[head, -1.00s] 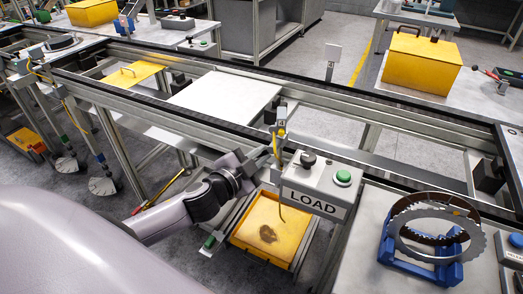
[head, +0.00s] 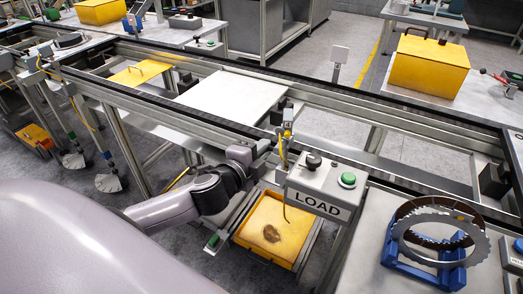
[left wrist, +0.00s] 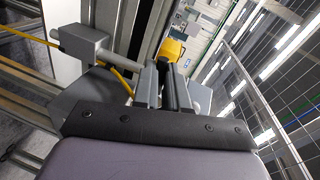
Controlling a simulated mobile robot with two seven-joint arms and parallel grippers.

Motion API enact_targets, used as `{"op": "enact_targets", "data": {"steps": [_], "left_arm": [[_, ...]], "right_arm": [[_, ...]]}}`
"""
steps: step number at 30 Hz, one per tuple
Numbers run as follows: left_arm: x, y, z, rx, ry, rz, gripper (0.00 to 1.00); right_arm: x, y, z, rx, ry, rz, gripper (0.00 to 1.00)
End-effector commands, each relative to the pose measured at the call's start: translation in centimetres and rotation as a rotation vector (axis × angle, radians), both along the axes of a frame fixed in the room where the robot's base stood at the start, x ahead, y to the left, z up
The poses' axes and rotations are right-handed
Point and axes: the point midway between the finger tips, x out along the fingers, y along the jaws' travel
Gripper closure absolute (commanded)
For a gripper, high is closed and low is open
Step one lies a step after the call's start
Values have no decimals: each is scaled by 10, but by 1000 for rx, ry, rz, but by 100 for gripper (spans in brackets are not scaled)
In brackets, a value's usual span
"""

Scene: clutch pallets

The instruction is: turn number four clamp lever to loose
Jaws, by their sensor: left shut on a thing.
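My left gripper (head: 264,148) reaches the clamp at the near rail, just left of the LOAD box. In the left wrist view its fingers (left wrist: 172,88) are shut around a dark, narrow bar, which I take to be the clamp lever (left wrist: 174,92). In the head view the clamp post (head: 286,130), grey with a yellow part, stands beside the fingertips. The lever itself is mostly hidden there by the gripper, and its loose or tight position cannot be read. My right gripper is not in view.
The LOAD box (head: 322,188), with a black knob and green button, stands close right of the gripper. A yellow bin (head: 270,232) sits below. A blue stand (head: 424,272) holds toothed rings at right. A white plate (head: 228,98) lies between the rails.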

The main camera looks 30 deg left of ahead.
Motion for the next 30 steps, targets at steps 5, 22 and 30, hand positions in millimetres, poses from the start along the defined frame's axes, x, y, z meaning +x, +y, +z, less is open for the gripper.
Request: {"op": "enact_targets", "data": {"steps": [5, 22, 30], "left_arm": [[0, 0, 0, 11, 0, -1, 100], [0, 0, 0, 9, 0, -1, 63], [-15, 0, 2, 9, 1, -1, 63]], "right_arm": [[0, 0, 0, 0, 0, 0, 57], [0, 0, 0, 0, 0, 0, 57], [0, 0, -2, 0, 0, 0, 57]]}}
